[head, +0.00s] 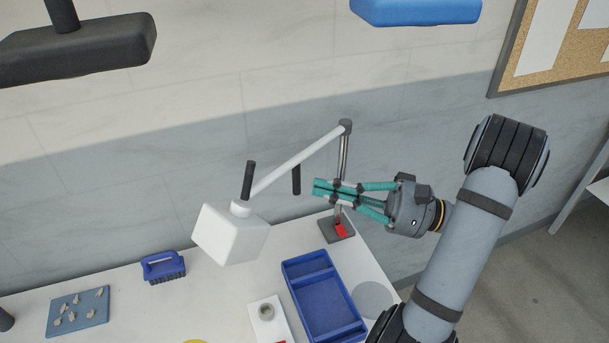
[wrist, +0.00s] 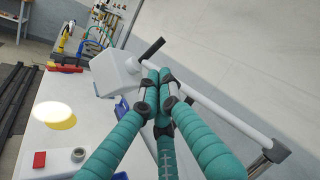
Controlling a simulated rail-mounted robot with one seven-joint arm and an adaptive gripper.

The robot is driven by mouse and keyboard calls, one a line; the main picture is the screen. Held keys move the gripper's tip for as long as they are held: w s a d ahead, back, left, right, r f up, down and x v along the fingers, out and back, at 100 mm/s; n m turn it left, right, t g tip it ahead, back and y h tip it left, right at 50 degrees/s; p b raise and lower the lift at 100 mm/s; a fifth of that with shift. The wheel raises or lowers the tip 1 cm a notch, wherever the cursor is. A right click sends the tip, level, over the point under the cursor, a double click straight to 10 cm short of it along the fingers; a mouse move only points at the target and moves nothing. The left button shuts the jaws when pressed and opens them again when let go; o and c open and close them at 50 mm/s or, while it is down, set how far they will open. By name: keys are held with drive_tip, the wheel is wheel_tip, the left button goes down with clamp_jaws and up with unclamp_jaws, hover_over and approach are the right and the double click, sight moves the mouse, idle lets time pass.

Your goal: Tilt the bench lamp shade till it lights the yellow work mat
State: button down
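The lamp shade (head: 231,233) is a white box on the end of a white arm (head: 300,158), which runs to an upright post (head: 344,165). A black handle (head: 248,180) rises beside the shade; another black bar (head: 296,178) hangs near the arm. My gripper (head: 316,188) is right of the shade, below the lamp arm, its teal fingertips together with nothing seen between them. In the wrist view the shade (wrist: 112,74) is just beyond the fingertips (wrist: 160,78). The yellow mat (wrist: 65,123) has a bright whitish patch over part of it; in the head view only its edge (head: 195,341) shows.
A blue tray (head: 285,270), a white fixture (head: 258,322), a blue brush (head: 163,267) and a blue plate (head: 62,316) with several small parts are on the white bench. The post's dark base (head: 328,232) is near the bench's back edge. Dark and blue overhead objects hang above.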

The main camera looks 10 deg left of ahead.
drive_tip(key=w+a+r+p, duration=0.1)
drive_tip(key=a+p, duration=0.3)
drive_tip(key=a, duration=0.5)
drive_tip(key=shift+a+r+t, duration=0.3)
drive_tip(key=shift+a+r, duration=0.05)
drive_tip(key=shift+r, duration=0.2)
